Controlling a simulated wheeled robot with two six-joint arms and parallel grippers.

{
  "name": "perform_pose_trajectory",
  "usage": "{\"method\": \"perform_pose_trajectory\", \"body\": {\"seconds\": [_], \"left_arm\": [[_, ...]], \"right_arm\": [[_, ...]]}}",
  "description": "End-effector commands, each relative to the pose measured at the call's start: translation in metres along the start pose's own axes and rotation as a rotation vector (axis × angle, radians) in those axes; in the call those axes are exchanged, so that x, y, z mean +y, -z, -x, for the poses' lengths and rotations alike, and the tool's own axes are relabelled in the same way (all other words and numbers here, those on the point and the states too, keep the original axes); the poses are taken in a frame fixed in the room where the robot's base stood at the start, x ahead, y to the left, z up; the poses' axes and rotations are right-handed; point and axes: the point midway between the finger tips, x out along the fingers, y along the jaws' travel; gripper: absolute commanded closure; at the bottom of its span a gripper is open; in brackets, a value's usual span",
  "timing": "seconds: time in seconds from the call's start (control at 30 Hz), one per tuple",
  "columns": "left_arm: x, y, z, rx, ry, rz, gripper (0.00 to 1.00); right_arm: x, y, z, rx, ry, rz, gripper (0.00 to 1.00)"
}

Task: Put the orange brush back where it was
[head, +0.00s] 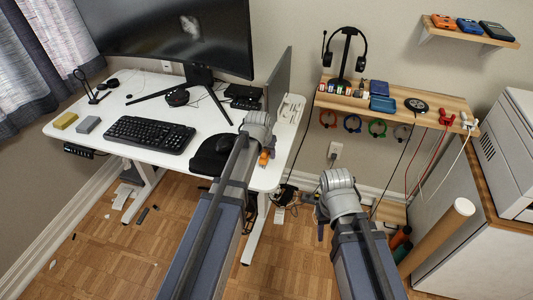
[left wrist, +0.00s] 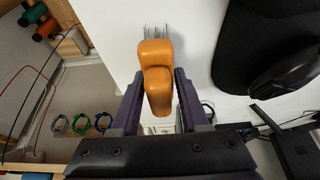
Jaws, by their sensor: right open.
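The orange brush (left wrist: 156,78) fills the middle of the left wrist view, its pale bristles towards the top, over the white desk. In the head view a small orange part of it (head: 264,158) shows just below my left wrist at the desk's right end. My left gripper (left wrist: 159,72) has a finger on each side of the brush, at about its width, and appears shut on it. My right gripper (head: 321,229) is open and low, right of the desk and in front of the wall shelf; its wrist hides much of it.
The white desk (head: 140,95) carries a keyboard (head: 150,134), a monitor (head: 170,30) and a black mouse pad (head: 210,157) beside the brush. A grey panel (head: 278,80) stands at its right end. A wooden shelf (head: 345,98) with coloured rings below hangs on the wall. A cardboard tube (head: 437,237) leans at right.

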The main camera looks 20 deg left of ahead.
Motion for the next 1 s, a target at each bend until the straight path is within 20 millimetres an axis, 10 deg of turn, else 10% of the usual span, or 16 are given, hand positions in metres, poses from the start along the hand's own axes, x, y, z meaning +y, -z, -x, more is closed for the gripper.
{"method": "perform_pose_trajectory", "body": {"seconds": [0.17, 0.57, 1.0], "left_arm": [[0.0, 0.0, 0.0, 0.0, 0.0, 0.0, 0.34], [0.0, 0.002, 0.004, 0.0, 0.0, 0.0, 0.33], [0.0, 0.003, 0.058, 0.0, 0.0, 0.0, 0.33]], "right_arm": [[0.0, 0.0, 0.0, 0.0, 0.0, 0.0, 0.5], [0.0, 0.0, 0.004, 0.0, 0.0, 0.0, 0.5], [0.005, -0.003, 0.054, 0.0, 0.0, -0.001, 0.5]]}}
